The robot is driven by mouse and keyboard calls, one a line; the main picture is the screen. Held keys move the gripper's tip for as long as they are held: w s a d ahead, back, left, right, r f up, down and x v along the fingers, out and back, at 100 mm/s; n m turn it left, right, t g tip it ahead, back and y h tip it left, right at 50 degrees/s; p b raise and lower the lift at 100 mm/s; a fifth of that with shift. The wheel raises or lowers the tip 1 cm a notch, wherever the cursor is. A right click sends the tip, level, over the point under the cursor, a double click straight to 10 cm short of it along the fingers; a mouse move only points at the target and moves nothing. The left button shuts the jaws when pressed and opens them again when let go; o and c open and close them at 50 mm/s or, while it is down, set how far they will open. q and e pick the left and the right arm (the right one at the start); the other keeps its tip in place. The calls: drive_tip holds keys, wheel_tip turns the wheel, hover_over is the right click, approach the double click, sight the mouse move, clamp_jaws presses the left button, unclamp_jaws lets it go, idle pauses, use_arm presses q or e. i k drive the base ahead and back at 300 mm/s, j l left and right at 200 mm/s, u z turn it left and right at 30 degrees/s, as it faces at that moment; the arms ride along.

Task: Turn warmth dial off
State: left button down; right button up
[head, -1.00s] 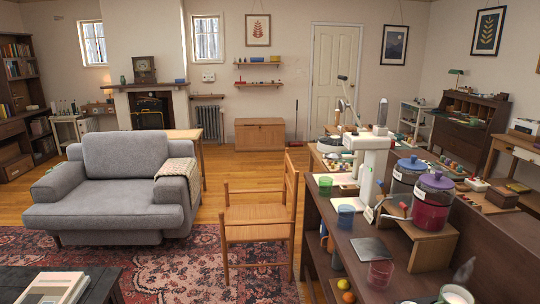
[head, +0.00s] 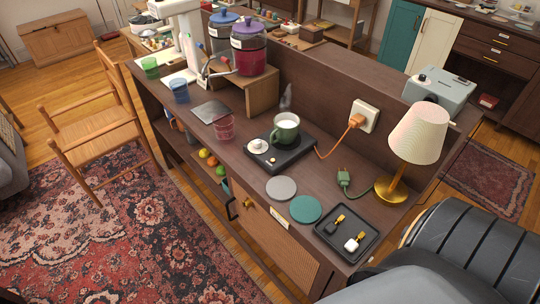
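A black mug warmer (head: 285,165) sits on the dark wooden sideboard in the head view. A pale round dial (head: 257,146) is on its left end, with a small pale button or light near it. I cannot read the dial's setting. A green mug (head: 286,131) with pale liquid stands upright on the warmer, with steam-like wisps above it. An orange cord runs from the warmer to an orange plug (head: 355,121) in the wall socket. Neither my left nor my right gripper is in view.
A lamp (head: 417,135), loose green plug (head: 343,179), two round coasters (head: 305,209) and a black tray (head: 322,232) stand right of or before the warmer. A pink glass (head: 224,127) is to its left. A wooden chair (head: 95,130) is farther left; rug floor lies open.

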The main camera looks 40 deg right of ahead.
sight(258, 143)
drive_tip(key=z, duration=1.25)
